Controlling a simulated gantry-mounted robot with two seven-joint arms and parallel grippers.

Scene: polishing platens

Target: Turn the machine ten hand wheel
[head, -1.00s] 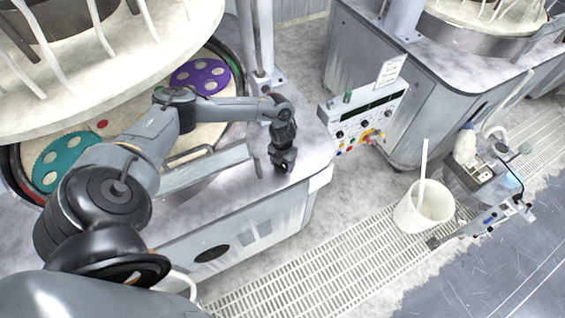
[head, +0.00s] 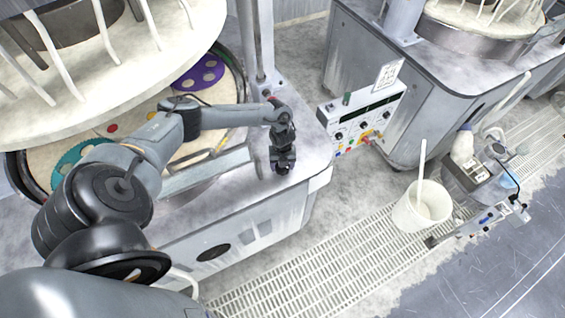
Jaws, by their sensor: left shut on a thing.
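My left gripper (head: 283,168) points down at the front right corner of the near machine's grey top (head: 310,150). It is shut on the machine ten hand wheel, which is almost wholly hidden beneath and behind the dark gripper. My left arm reaches across the machine from the lower left. My right gripper is not in view.
Behind my arm is the platen with a teal toothed disc (head: 72,165) and a purple disc (head: 200,73), under a large pale upper plate (head: 110,60). A control panel (head: 362,120) stands to the right. A white bucket (head: 408,214) stands on the floor grating (head: 300,270).

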